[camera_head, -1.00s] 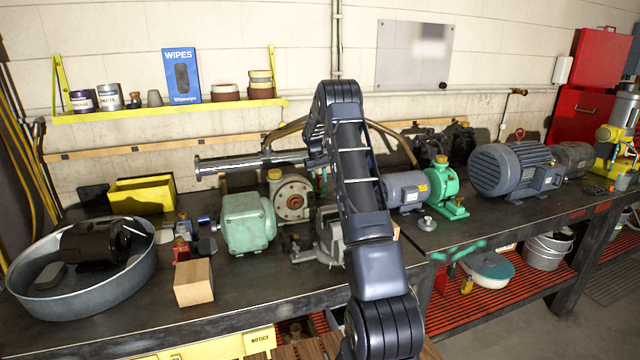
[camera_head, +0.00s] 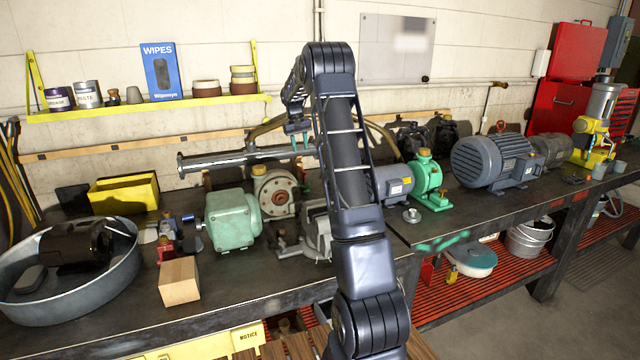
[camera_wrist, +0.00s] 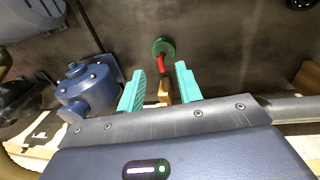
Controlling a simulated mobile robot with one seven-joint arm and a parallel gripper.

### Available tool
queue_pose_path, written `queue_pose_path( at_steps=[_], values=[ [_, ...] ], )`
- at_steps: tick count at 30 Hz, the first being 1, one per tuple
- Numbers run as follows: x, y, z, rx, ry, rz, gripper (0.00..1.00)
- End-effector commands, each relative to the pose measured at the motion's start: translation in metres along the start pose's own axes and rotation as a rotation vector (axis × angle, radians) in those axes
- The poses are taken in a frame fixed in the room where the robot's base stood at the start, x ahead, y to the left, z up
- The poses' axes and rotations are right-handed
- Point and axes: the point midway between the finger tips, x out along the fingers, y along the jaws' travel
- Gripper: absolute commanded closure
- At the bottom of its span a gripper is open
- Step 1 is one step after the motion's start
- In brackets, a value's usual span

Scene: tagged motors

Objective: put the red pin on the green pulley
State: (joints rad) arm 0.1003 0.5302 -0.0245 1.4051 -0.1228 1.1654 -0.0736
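In the wrist view, the fingers (camera_wrist: 161,88) stand apart. A small green disc (camera_wrist: 163,45), which looks like the green pulley, lies beyond the fingertips. A red piece (camera_wrist: 161,63), perhaps the red pin, overlaps its near edge; I cannot tell whether it is attached. A tan piece (camera_wrist: 165,92) shows between the fingers, with no clear contact. I cannot pick out pin or pulley surely in the head view.
The bench carries a green gearbox (camera_head: 233,220), a green pump (camera_head: 427,175), a large grey motor (camera_head: 490,160), a cardboard-coloured block (camera_head: 179,282) and a round metal pan (camera_head: 75,312). A long metal cylinder (camera_head: 240,157) lies behind. Bare bench shows at front (camera_head: 235,285).

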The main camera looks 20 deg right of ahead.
Motion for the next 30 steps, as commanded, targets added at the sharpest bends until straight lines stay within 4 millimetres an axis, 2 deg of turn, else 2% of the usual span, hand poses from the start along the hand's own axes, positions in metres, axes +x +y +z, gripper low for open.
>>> queue_pose_path(
  at_steps=[1,6,15,21,30],
  values=[
    [-0.017,-0.003,0.014,0.001,0.014,-0.003,0.65],
    [-0.058,-0.013,0.059,0.004,0.048,-0.016,0.65],
    [-0.115,-0.032,0.146,0.008,0.109,-0.036,0.65],
    [-0.141,-0.044,0.209,0.01,0.151,-0.05,0.65],
    [-0.161,-0.062,0.306,0.013,0.211,-0.07,0.65]
  ],
)
